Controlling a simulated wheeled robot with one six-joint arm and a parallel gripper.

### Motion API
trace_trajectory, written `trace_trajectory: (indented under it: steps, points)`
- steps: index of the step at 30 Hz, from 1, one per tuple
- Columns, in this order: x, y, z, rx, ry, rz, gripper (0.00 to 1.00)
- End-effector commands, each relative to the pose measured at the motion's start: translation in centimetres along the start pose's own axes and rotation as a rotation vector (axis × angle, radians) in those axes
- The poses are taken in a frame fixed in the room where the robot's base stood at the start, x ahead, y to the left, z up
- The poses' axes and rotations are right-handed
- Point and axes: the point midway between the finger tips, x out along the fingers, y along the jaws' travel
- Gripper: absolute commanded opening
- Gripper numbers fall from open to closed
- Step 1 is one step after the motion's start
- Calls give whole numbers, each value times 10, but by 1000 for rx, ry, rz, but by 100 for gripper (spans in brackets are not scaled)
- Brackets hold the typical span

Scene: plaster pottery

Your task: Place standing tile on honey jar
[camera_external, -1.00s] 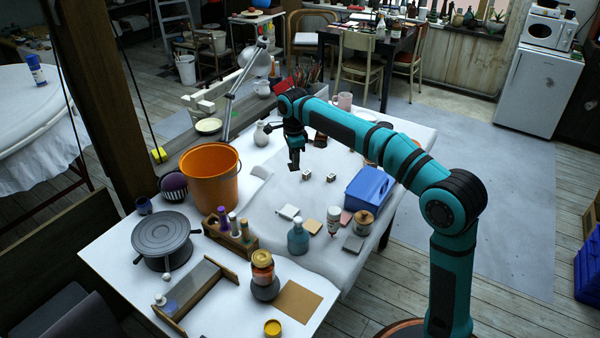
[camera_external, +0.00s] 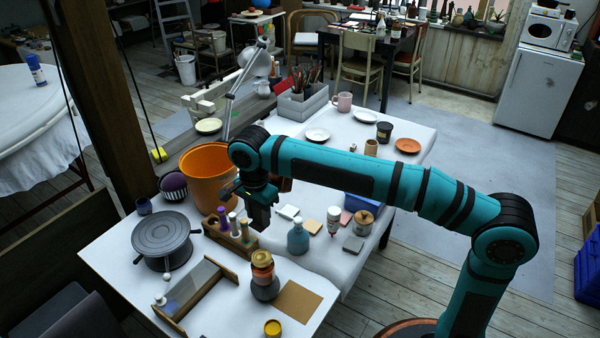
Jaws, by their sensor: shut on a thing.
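The amber jar with a golden lid (camera_external: 262,259), which looks like the honey jar, stands near the front of the white table, just behind a grey round pot (camera_external: 265,290). My gripper (camera_external: 262,222) points down above the table, a little behind and above this jar and beside the wooden bottle rack. It is shut on a small dark thing, likely the standing tile; its outline merges with the dark fingers, so its shape and tilt cannot be told.
A wooden rack with bottles (camera_external: 230,238), an orange bucket (camera_external: 206,172) and a teal bottle (camera_external: 298,238) stand close to my gripper. Flat tiles, such as a grey one (camera_external: 353,244), lie to the right. A brown board (camera_external: 298,301) lies right of the grey pot.

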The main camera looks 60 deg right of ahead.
Motion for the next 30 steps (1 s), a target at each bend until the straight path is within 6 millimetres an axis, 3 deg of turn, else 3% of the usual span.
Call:
trace_trajectory:
  steps: [7,15,25,30]
  points:
    - [1,16,20,-57,0,1,17]
    - [43,17,21,-58,0,1,17]
    - [69,17,20,-57,0,1,17]
    - [91,17,20,-57,1,2,17]
